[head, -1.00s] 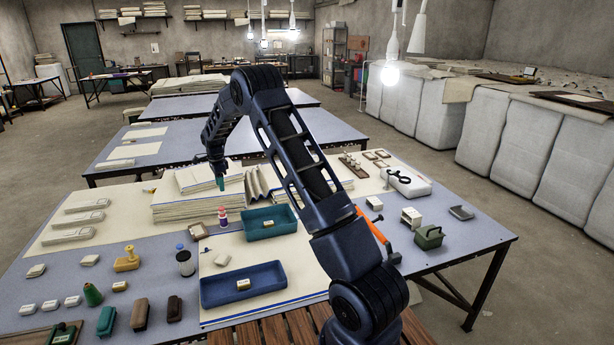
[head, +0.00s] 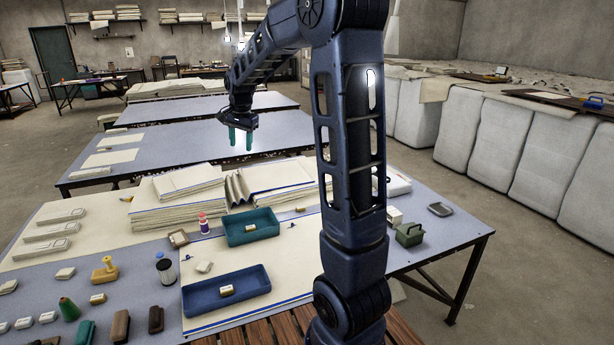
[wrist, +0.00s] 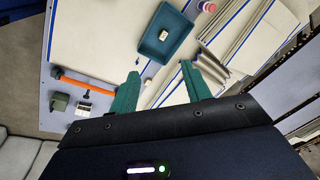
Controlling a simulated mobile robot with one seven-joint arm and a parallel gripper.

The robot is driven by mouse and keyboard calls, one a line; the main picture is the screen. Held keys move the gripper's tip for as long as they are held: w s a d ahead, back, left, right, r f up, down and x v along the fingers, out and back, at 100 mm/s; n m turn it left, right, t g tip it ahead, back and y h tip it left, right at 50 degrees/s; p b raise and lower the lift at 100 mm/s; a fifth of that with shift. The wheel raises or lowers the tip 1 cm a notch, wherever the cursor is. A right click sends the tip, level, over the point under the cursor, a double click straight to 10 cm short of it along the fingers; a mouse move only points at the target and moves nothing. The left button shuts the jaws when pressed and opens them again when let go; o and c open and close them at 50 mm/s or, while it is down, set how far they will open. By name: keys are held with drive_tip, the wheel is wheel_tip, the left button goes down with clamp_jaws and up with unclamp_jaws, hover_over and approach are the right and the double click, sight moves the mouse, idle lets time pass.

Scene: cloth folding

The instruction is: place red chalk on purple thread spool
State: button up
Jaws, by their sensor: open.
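A small upright piece with a red top, a white band and a purple lower part (head: 204,223) stands on the table left of the teal tray. It looks like the red chalk on the purple thread spool, but it is too small to tell whether they are two pieces in contact. A pinkish-red round top (wrist: 207,6) shows at the upper edge of the wrist view. My gripper (head: 241,139) is raised high above the cloth stacks, well apart from that piece. Its teal fingers (wrist: 160,72) are spread, with nothing between them.
The teal tray (head: 228,231) and blue tray (head: 200,298) each hold a small labelled block. Folded cloth stacks (head: 180,207) stand behind them. A dark spool (head: 166,271), a yellow tool (head: 105,272) and several small blocks lie left. An orange-handled tool (wrist: 85,87) shows in the wrist view.

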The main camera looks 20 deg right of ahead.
drive_tip(key=s+d+n, duration=0.3)
drive_tip(key=s, duration=0.8)
drive_tip(key=s+d+n+t, duration=0.1)
drive_tip(key=s+d+n, duration=0.1)
drive_tip(key=s, duration=0.9)
drive_tip(key=s+d+n+t, duration=0.1)
drive_tip(key=s+d+n, duration=0.2)
drive_tip(key=s, duration=0.9)
drive_tip(key=shift+d+r+n+h, duration=0.3)
drive_tip(key=shift+d, duration=0.8)
